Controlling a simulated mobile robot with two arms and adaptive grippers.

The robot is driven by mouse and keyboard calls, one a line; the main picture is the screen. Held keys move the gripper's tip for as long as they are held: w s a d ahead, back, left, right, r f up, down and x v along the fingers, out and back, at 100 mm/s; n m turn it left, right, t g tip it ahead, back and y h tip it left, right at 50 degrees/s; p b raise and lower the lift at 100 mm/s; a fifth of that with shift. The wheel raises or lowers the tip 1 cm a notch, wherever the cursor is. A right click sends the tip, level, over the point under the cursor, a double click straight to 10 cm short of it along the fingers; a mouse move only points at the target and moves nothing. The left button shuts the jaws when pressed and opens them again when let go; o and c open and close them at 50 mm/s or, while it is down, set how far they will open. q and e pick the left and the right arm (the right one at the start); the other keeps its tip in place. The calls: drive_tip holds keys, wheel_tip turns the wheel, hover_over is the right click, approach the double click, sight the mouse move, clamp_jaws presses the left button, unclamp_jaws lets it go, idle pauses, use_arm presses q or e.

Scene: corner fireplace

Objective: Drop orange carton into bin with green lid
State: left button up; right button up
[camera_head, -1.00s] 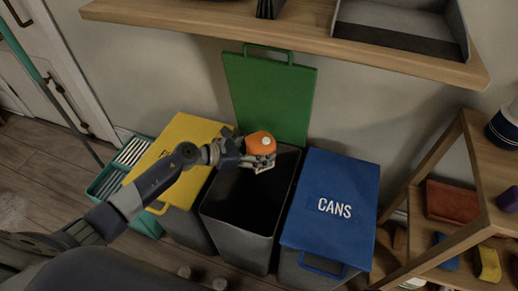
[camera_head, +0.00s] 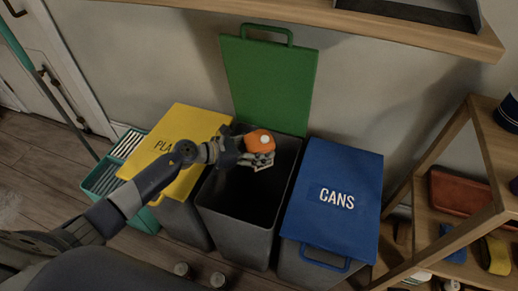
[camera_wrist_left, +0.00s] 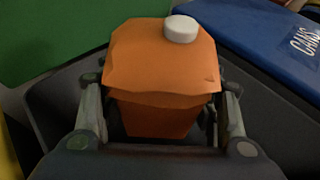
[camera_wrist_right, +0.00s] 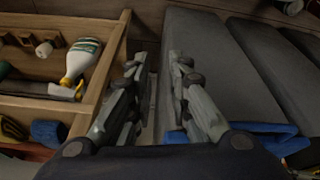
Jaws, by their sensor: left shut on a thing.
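The orange carton (camera_head: 258,140) with a white cap is in my left gripper (camera_head: 260,160), over the open mouth of the middle bin. In the left wrist view the carton (camera_wrist_left: 160,70) sits between both fingers, cap up, with the dark bin interior around it. The bin (camera_head: 240,222) is grey, and its green lid (camera_head: 268,85) stands raised against the wall behind it. My right gripper (camera_wrist_right: 155,85) shows only in the right wrist view; its fingers are apart with nothing between them, near a grey bin side and a wooden shelf.
A bin with a closed yellow lid (camera_head: 188,135) stands left, and one with a closed blue CANS lid (camera_head: 333,195) stands right. A wooden wall shelf (camera_head: 400,35) hangs above. A wooden rack (camera_head: 440,220) with several items stands at right. A teal crate (camera_head: 110,180) is at far left.

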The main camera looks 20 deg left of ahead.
use_arm(q)
drive_tip(key=o, duration=1.1)
